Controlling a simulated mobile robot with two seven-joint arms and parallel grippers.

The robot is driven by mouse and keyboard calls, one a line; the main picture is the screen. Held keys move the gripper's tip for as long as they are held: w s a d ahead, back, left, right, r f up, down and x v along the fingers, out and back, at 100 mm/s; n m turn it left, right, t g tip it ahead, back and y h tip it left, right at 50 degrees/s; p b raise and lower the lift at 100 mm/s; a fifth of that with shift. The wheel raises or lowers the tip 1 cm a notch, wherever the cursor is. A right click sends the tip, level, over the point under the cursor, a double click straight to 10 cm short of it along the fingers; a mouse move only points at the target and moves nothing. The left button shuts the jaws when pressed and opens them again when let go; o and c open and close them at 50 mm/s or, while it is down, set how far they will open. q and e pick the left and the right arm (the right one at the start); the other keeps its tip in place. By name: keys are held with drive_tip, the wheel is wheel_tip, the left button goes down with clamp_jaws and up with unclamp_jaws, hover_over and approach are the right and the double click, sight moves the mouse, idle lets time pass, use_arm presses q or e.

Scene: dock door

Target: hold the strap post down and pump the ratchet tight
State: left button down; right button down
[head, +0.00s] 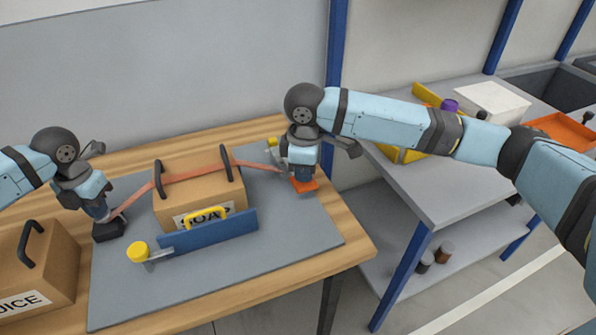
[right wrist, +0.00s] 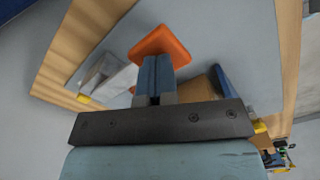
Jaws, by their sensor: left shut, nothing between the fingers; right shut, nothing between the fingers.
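A cardboard box (head: 200,190) marked SOAP stands on a grey mat (head: 250,255). An orange-red strap (head: 195,173) runs over it, from a dark post (head: 108,231) at left to the ratchet at right. My left gripper (head: 102,216) is shut, its tips at the top of the post; contact is unclear. My right gripper (head: 302,178) is shut and empty above the orange ratchet handle (head: 306,187). In the right wrist view the closed fingers (right wrist: 157,75) overlap the orange handle (right wrist: 160,42); touching cannot be told. The arm hides much of the ratchet.
A blue bar (head: 210,236) with a yellow handle lies before the box, beside a yellow-knobbed clamp (head: 140,253). A second box (head: 35,270) is at left. A grey bench (head: 440,180) with a white box (head: 490,103) and orange tray (head: 560,130) stands right.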

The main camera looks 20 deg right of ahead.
drive_tip(key=shift+f, duration=0.65)
use_arm(q)
drive_tip(key=shift+s, duration=0.1)
use_arm(e)
drive_tip(key=shift+f, duration=0.95)
use_arm(q)
drive_tip(key=shift+f, duration=0.1)
use_arm(e)
drive_tip(key=shift+r, duration=3.35)
wheel_tip(320, 180, up, 7)
